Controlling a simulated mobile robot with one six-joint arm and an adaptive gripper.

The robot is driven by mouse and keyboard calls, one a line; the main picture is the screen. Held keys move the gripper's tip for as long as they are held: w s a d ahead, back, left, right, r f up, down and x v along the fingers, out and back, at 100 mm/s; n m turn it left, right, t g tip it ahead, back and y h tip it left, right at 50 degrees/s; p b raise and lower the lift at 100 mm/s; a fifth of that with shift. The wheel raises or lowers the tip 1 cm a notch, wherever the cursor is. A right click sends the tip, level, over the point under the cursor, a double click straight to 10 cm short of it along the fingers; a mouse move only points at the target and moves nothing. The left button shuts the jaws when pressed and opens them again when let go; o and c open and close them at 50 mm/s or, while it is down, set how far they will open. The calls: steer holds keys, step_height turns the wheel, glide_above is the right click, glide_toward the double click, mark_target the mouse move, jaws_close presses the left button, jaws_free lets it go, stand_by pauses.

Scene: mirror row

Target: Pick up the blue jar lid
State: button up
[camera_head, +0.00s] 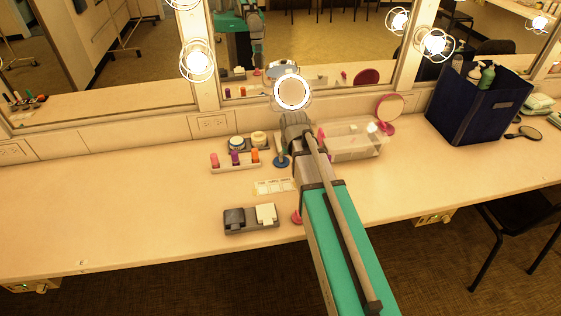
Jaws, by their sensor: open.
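A squat jar with a pale blue top (237,142) stands in a dark holder on the counter, beside a cream-topped jar (259,139). A darker blue disc (281,161) lies to their right, close to my arm, with a thin upright piece above it. I cannot tell which of the two blue things is the jar lid. My arm reaches from the bottom over the counter, and its grey far end is right of the disc. My gripper's fingers do not show.
A rack of lipsticks (235,162) and a grey tray (251,219) stand left of my arm. A clear bin (352,141), a pink mirror (389,108) and a navy caddy (479,103) are to the right. A lit round mirror (291,92) is behind. The counter's left is clear.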

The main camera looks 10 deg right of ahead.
steer(key=w+r+t, duration=0.1)
steer(key=w, duration=0.6)
steer(key=shift+w+t, duration=0.3)
steer(key=shift+f, duration=0.15)
steer(key=b, duration=0.8)
glide_above(283, 164)
step_height(283, 164, down, 8)
steer(key=shift+w+r, duration=0.1)
steer(key=shift+r, duration=0.05)
steer(key=b+x, duration=0.3)
steer(key=shift+a+f, duration=0.15)
steer(key=shift+f, duration=0.1)
steer(key=shift+b+x, duration=0.9)
steer(key=shift+b, duration=0.05)
steer(key=shift+c, duration=0.2)
